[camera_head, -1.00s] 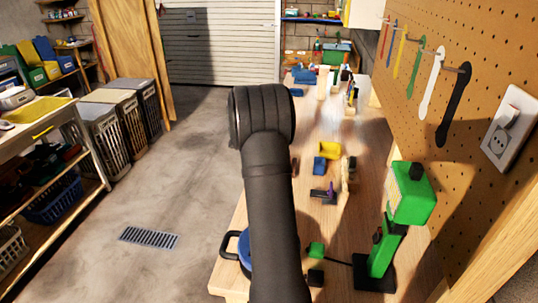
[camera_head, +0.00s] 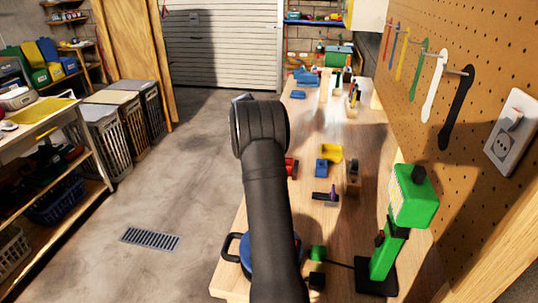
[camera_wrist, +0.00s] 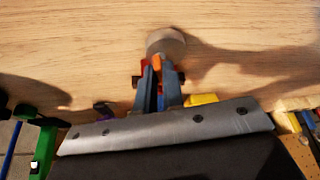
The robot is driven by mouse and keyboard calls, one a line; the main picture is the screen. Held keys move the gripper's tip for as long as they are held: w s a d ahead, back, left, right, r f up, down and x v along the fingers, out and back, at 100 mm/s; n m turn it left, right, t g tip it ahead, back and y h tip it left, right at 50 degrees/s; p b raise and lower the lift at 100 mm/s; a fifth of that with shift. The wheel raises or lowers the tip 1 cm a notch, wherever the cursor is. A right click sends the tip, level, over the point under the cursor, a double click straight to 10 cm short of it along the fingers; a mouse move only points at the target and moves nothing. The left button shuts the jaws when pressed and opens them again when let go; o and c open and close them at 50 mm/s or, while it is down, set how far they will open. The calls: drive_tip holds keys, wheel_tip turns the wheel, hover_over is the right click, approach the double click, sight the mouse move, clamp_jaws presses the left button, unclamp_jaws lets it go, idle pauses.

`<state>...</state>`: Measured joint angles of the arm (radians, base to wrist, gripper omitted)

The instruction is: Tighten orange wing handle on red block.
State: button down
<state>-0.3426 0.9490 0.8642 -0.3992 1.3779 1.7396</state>
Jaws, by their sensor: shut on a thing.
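The orange wing handle (camera_wrist: 156,63) shows in the wrist view between the tips of my gripper (camera_wrist: 158,76), which is shut on it. Part of the red block (camera_wrist: 144,67) shows beside the fingertips; the fingers hide the rest. A round grey-beige piece (camera_wrist: 166,42) lies just beyond the tips. In the head view, part of the red block (camera_head: 291,166) shows at the right edge of my arm. My gripper and the orange handle are hidden behind the arm there. The angle of the handle is hard to tell.
On the wooden bench (camera_head: 318,225) stand a blue block (camera_head: 321,168), a yellow piece (camera_head: 332,152) and a dark tool with a purple part (camera_head: 328,195). A green upright device (camera_head: 412,200) stands at the front right, near the pegboard (camera_head: 500,60).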

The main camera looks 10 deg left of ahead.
drive_tip(key=c, duration=1.8)
unclamp_jaws()
drive_tip(key=shift+r, duration=0.1)
drive_tip(key=v, duration=1.7)
drive_tip(key=shift+r, duration=0.15)
